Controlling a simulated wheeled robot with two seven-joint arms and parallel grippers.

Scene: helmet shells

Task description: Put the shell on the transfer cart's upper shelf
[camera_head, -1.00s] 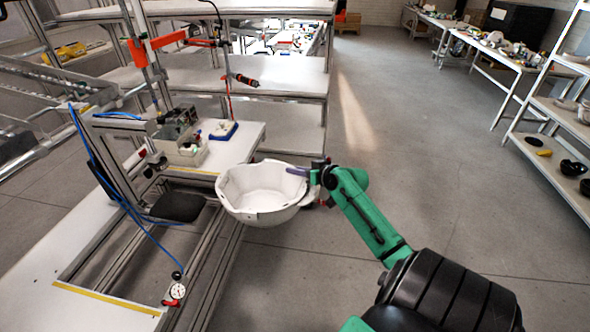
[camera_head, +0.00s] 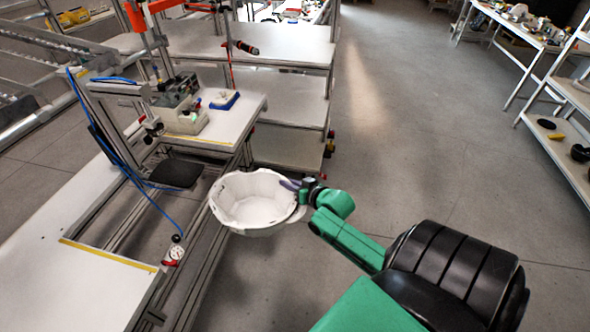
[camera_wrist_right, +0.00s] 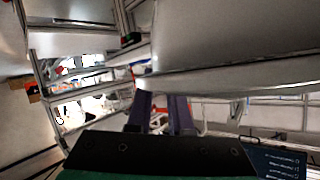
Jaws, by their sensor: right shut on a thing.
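The white helmet shell (camera_head: 254,203) hangs in the air in the head view, open side up, just right of the workbench frame. My right gripper (camera_head: 292,186) is shut on the shell's right rim. The wrist view shows the gripper's two dark fingers (camera_wrist_right: 160,115) close together, with a large pale curved surface of the shell (camera_wrist_right: 230,45) filling the upper right. My left gripper is in neither view. I cannot tell which of the shelved structures is the transfer cart.
A workbench (camera_head: 215,125) with a grey device (camera_head: 185,110) and a blue-edged tray (camera_head: 224,99) stands at left. White shelves (camera_head: 290,110) stand behind it. A rack (camera_head: 560,125) is at far right. The grey floor (camera_head: 420,130) between is clear.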

